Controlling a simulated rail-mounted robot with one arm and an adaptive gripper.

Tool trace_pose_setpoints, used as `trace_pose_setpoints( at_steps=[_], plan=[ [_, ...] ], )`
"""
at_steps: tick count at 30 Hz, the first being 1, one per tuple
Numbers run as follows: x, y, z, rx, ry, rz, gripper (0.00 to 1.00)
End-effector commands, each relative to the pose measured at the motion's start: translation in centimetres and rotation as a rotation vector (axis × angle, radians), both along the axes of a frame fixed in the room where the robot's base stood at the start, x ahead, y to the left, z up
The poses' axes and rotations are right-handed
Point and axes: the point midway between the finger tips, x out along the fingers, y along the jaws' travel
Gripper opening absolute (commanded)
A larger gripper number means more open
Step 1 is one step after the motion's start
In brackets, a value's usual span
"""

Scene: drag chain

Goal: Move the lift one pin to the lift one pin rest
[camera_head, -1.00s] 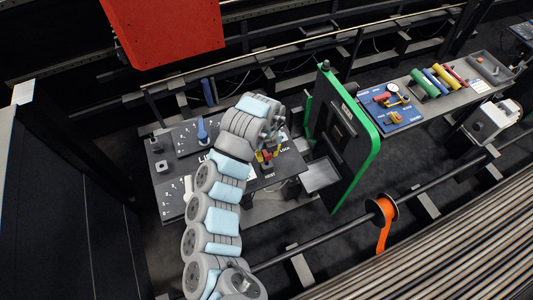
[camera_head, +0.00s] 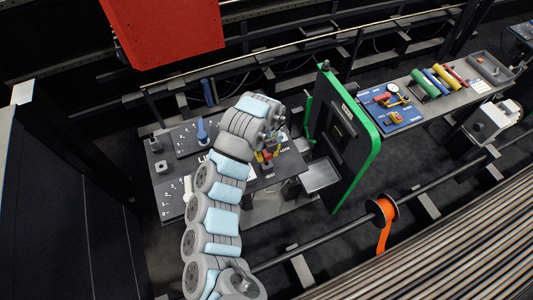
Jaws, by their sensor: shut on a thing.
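My gripper (camera_head: 272,147) is at the end of my grey and light-blue arm, low over the right part of the dark lift panel (camera_head: 292,165). Its fingers are small and partly hidden by my wrist. They are shut on a small red and yellow piece (camera_head: 267,157), which looks like the lift one pin. The piece is right at the fingertips, just above the panel's "REST" lettering (camera_head: 270,175), with "LOCK" lettering to its upper right. I cannot tell whether the pin touches the panel. The pin rest's opening is not clearly visible.
A blue lever (camera_head: 202,131) stands left of my arm. A green-edged upright plate (camera_head: 370,160) stands to the right, with a grey tray (camera_head: 320,176) beside it. A shelf further right holds a blue board (camera_head: 391,108) and coloured cylinders (camera_head: 424,84).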

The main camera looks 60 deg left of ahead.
Motion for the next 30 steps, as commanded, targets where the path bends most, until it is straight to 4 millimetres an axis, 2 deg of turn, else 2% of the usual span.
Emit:
trace_pose_setpoints(
  at_steps=[18, 30],
  plan=[
    [0.01, 0.02, -0.01, 0.001, 0.000, 0.000, 0.00],
    [0.02, 0.02, -0.74, 0.001, 0.000, 0.000, 0.00]
  ],
)
